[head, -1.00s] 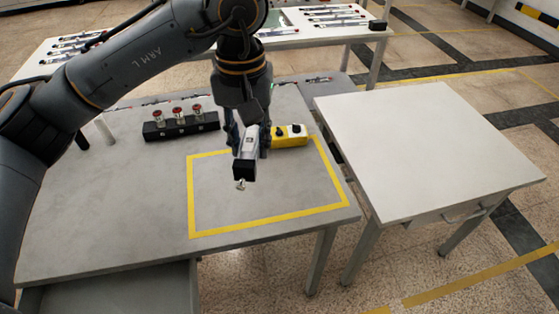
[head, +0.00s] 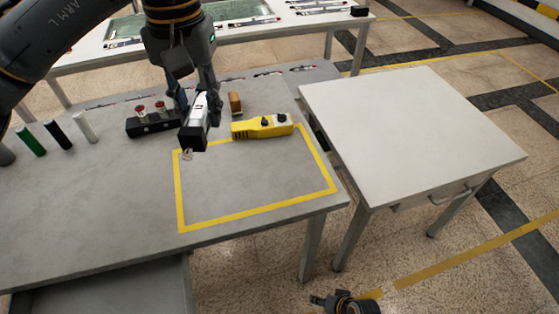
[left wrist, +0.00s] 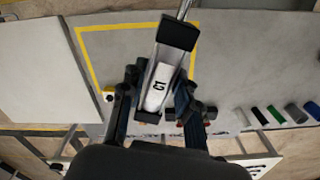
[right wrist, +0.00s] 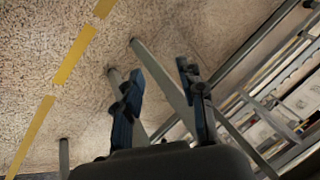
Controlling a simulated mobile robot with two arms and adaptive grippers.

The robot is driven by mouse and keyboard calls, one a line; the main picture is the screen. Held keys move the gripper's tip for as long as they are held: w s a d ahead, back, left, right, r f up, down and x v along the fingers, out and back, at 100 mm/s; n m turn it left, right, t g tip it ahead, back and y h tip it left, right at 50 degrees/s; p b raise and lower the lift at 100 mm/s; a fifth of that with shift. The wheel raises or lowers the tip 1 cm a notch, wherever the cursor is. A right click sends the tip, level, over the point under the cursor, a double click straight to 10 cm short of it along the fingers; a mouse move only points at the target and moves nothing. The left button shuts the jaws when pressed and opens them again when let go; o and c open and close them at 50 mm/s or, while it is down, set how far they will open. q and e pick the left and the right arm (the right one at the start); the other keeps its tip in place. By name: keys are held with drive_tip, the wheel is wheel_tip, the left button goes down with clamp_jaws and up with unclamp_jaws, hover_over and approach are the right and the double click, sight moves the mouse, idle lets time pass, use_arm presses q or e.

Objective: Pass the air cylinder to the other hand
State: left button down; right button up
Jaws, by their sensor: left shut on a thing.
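The air cylinder (head: 196,122), a silver and white body with black end blocks and a rod at its lower end, is in my left gripper (head: 193,96). It hangs tilted, rod end down, over the back left of the yellow taped rectangle (head: 254,212). In the left wrist view the cylinder (left wrist: 170,62) lies between the two fingers (left wrist: 158,98), with "CT" on its label. My right gripper (head: 337,300) is low at the bottom edge of the head view, past the table front. In the right wrist view its fingers (right wrist: 165,100) are apart with nothing between them.
A yellow control box (head: 262,127) and a small brown block (head: 235,104) stand behind the rectangle. A black block with red knobs (head: 153,121) is left of the cylinder. A bare white table (head: 410,130) is at right.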

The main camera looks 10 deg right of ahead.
drive_tip(key=w+a+r+m+y, duration=0.1)
drive_tip(key=w+a+r+y, duration=0.15)
drive_tip(key=a+r, duration=0.55)
drive_tip(key=w+a+r+y, duration=0.2)
drive_tip(key=a+r+y, duration=0.15)
drive_tip(key=r, duration=0.85)
drive_tip(key=w+a+r+m+y, duration=0.1)
drive_tip(key=w+a+r+y, duration=0.3)
drive_tip(key=r, duration=0.6)
wheel_tip(320, 180, up, 20)
drive_tip(key=w+d+t+y, duration=0.1)
drive_tip(key=y, duration=0.1)
drive_tip(key=s+d+r+n+g+y, duration=0.1)
drive_tip(key=s+r, duration=0.2)
drive_tip(key=r, duration=0.4)
drive_tip(key=s+d+r+n+y, duration=0.1)
drive_tip(key=s+r+n, duration=0.15)
drive_tip(key=r, duration=0.55)
drive_tip(key=shift+m, duration=0.45)
drive_tip(key=x, duration=1.2)
drive_tip(key=shift+s+a+f, duration=0.2)
drive_tip(key=shift+s+a, duration=0.1)
drive_tip(key=shift+a, duration=0.05)
